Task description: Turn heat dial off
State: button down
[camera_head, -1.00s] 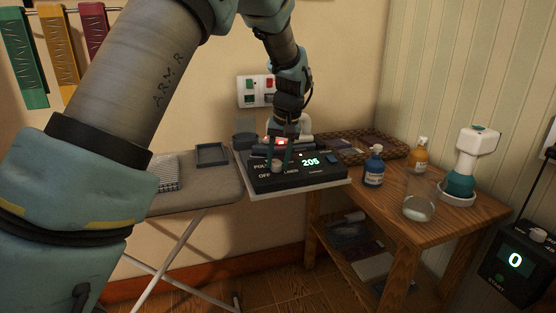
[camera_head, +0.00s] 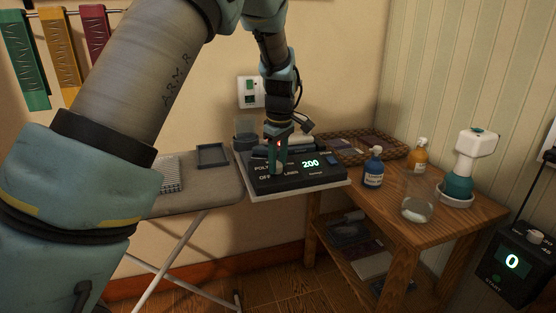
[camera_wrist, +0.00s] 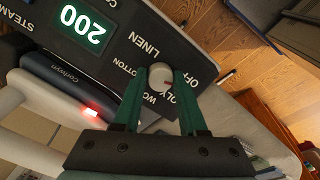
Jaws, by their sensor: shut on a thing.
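The heat dial (camera_wrist: 160,75) is a small pale round knob on a black control panel (camera_wrist: 103,40). Labels around it read OFF, LINEN, COTTON, WOOL and POLY, some partly covered. The panel (camera_head: 300,180) shows 200 in green digits in both views. My gripper (camera_wrist: 158,80) has its green fingers on either side of the dial and is shut on it. In the head view my gripper (camera_head: 278,168) reaches down to the panel's left part, and the dial (camera_head: 278,170) shows just at the fingertips. The pointer mark on the dial cannot be made out.
The panel sits at the end of an ironing board (camera_head: 200,192). An iron with a red light (camera_wrist: 90,112) lies close beside my fingers. On the wooden table (camera_head: 455,222) stand a blue bottle (camera_head: 374,168), an orange bottle, a glass and a white-and-teal spray bottle.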

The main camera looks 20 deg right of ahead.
jog(key=shift+n+p, duration=0.3)
jog(key=shift+n, duration=0.9)
jog(key=shift+h, duration=0.3)
jog(key=c, duration=0.8)
grip_release()
jog(key=shift+o, duration=0.2)
notch_tip(320, 180, up, 11)
jog(key=s+b, duration=0.1)
jog(key=shift+s+a+f, duration=0.2)
jog(key=shift+s+a, duration=0.1)
jog(key=shift+a, duration=0.05)
jog(key=shift+a, duration=0.1)
